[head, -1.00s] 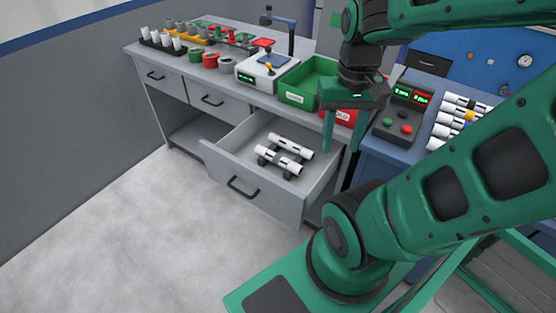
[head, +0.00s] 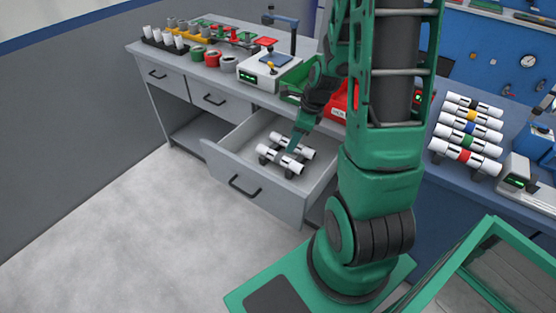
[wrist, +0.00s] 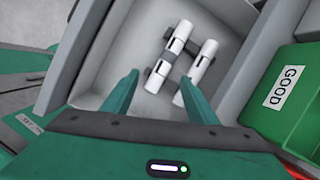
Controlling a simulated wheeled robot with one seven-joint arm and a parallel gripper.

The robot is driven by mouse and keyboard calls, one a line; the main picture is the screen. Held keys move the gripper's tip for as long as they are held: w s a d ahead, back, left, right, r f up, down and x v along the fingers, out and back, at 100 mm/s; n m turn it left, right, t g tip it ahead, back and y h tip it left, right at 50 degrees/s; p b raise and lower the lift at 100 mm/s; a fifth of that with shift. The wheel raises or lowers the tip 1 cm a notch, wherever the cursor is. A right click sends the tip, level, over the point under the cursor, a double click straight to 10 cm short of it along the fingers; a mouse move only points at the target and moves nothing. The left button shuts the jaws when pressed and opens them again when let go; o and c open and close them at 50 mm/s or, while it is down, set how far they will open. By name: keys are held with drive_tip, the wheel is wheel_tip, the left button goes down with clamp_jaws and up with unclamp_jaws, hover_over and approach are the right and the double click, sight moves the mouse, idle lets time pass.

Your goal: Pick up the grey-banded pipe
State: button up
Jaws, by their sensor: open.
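The grey-banded pipe (head: 280,160) is white with a grey middle band and dark marks. It lies on dark supports in the open drawer, as the front one of two pipes. In the wrist view it is the left pipe (wrist: 168,58). My gripper (head: 295,139) is open and empty, reaching down over the drawer. In the wrist view its fingertips (wrist: 158,80) appear on either side of the grey-banded pipe's near end. I cannot tell how far above it they are. My gripper partly covers the rear pipe in the head view.
A second white pipe (wrist: 197,73) lies parallel, close beside the first. The drawer (head: 252,197) walls surround both. A green bin (wrist: 292,90) marked GOOD stands by the drawer. Several banded pipes (head: 466,130) rest on the right-hand bench.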

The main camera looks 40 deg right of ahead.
wheel_tip(320, 180, down, 4)
drive_tip(key=w+m, duration=0.3)
drive_tip(key=m, duration=0.1)
hover_over(281, 156)
drive_tip(key=s, duration=0.2)
drive_tip(key=shift+t, duration=0.4)
drive_tip(key=shift+w+f, duration=0.2)
drive_tip(key=shift+f, duration=2.25)
drive_tip(key=shift+d+x, duration=0.15)
drive_tip(key=shift+x, duration=1.15)
drive_tip(key=shift+d+x, duration=0.1)
drive_tip(key=shift+x, duration=1.2)
drive_tip(key=shift+s+f, duration=0.1)
drive_tip(key=shift+s, duration=0.05)
drive_tip(key=shift+c, duration=0.7)
drive_tip(key=c, duration=1.1)
